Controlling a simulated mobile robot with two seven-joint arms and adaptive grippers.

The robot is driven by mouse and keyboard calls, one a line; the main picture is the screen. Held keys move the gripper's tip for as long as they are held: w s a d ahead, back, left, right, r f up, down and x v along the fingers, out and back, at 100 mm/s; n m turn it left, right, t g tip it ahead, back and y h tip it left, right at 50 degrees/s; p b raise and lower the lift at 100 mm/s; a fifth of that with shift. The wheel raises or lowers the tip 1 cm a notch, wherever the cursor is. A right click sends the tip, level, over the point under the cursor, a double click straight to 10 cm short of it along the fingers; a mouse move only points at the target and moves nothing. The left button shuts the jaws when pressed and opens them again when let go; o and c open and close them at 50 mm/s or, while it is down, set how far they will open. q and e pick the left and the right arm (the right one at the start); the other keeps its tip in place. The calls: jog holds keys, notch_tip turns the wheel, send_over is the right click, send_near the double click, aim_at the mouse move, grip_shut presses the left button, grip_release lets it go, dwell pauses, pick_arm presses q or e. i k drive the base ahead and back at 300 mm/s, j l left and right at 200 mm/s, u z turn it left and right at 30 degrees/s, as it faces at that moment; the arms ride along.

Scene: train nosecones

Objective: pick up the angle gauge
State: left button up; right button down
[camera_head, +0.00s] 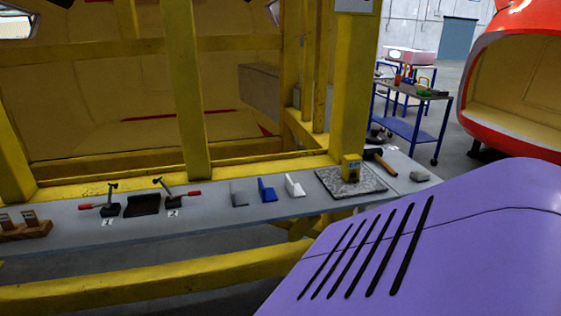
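What looks like the angle gauge is a small yellow box with a dark face (351,168). It stands upright on a speckled grey stone plate (332,187) toward the right end of a long grey shelf (214,213). A yellow post rises right behind it, and the similar colour makes its outline hard to tell. Neither of my grippers is in view.
On the shelf are a white angled piece (294,185), a blue one (267,190), a grey one (238,194), two red-handled clamps (104,204) (176,196) and a hammer (377,158). A large purple slotted body (440,245) fills the lower right foreground.

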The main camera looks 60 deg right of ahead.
aim_at(352, 163)
jog(key=z, duration=2.55)
jog(key=u, duration=0.55)
jog(key=i+l+u, duration=0.1)
jog(key=l+u, duration=0.25)
jog(key=i+l+u, duration=0.1)
jog(key=u, duration=0.25)
jog(key=l+u, duration=0.75)
jog(key=l, duration=0.65)
jog(key=k, duration=0.05)
